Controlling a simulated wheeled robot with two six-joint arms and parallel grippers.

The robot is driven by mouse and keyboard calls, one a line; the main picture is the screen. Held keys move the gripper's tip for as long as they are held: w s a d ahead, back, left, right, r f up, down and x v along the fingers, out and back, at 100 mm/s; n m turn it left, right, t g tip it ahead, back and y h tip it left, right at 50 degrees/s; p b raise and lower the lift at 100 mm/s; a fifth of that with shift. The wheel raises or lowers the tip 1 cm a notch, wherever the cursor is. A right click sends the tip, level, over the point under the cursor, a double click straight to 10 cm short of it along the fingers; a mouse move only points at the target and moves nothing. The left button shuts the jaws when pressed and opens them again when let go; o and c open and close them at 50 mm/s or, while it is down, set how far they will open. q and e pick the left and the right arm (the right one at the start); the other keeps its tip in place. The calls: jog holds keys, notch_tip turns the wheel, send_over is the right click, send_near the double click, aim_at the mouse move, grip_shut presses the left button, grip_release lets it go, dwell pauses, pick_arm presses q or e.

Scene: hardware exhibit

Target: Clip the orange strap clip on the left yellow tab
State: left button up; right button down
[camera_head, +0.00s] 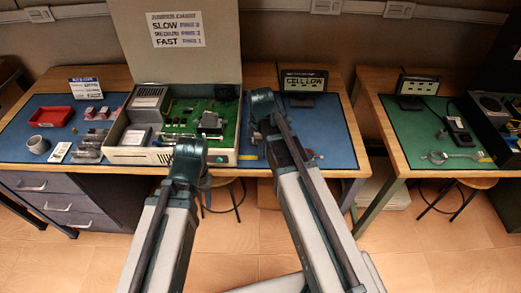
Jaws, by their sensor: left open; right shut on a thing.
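My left gripper (187,153) is at the front edge of an open beige case (135,155); it is open, with its fingertips mostly hidden behind my wrist. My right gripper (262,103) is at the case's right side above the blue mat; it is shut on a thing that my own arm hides. No orange strap clip can be made out. A small yellow patch (247,157) shows on the blue mat beside my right arm; I cannot tell whether it is a tab. The left yellow tab cannot be made out for sure.
The case holds a green circuit board (228,115), and its raised lid (180,65) bears a SLOW/MEDIUM/FAST label. A red tray (51,116) and a grey cup (38,145) are at left. A CELL LOW sign (304,82) stands at right. The blue mat (338,135) has room there.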

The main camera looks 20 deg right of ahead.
jog(key=shift+f+b, duration=0.35)
jog(key=shift+f, duration=0.05)
jog(key=c, duration=0.7)
grip_release()
jog(key=shift+o, duration=0.5)
jog(key=shift+o, duration=1.3)
jog(key=shift+r+p, duration=0.75)
jog(key=shift+r+p, duration=2.95)
